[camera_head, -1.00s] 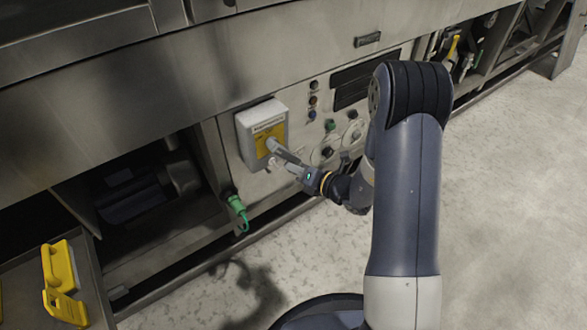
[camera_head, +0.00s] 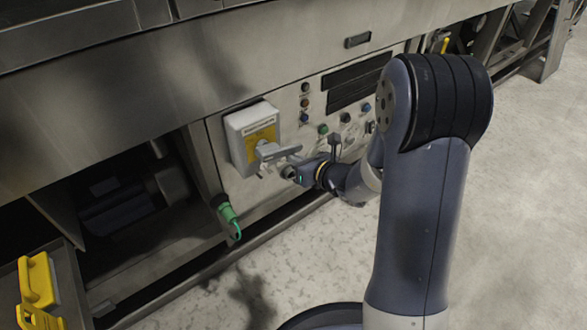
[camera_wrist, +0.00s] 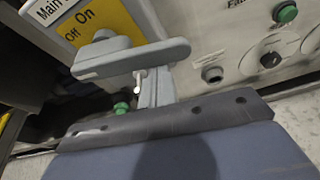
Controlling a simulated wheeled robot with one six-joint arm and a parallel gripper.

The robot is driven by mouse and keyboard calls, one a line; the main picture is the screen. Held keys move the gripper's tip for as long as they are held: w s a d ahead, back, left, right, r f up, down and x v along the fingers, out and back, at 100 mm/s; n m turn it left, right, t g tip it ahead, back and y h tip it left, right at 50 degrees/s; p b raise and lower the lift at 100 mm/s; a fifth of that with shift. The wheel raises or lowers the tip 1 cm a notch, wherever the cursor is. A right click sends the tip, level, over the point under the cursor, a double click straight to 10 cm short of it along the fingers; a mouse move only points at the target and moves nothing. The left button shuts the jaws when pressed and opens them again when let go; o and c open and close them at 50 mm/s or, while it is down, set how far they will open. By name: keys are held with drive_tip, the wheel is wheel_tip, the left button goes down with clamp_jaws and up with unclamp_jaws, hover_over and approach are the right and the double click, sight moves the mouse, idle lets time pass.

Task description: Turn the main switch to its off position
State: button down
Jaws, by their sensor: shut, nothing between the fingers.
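The main switch is a light grey box (camera_head: 238,150) with a yellow plate (camera_head: 262,134) on the steel panel. The wrist view shows its "Main" label and the words "On" and "Off" on the yellow plate (camera_wrist: 94,24). Its grey lever (camera_head: 277,152) sticks out to the right from the hub. In the wrist view the lever (camera_wrist: 125,60) also reaches right, across the picture. My gripper (camera_wrist: 155,88) is shut and empty, its tip right below the lever. I cannot tell whether they touch.
A green plug with a cable (camera_head: 228,215) hangs below the box. Indicator lamps and a green button (camera_wrist: 287,12) are on the panel to the right. Yellow handled items (camera_head: 38,283) lie in an open bay at lower left. The floor in front is clear.

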drive_tip(key=shift+w+d+r, duration=0.15)
drive_tip(key=shift+r, duration=0.5)
idle(0.3)
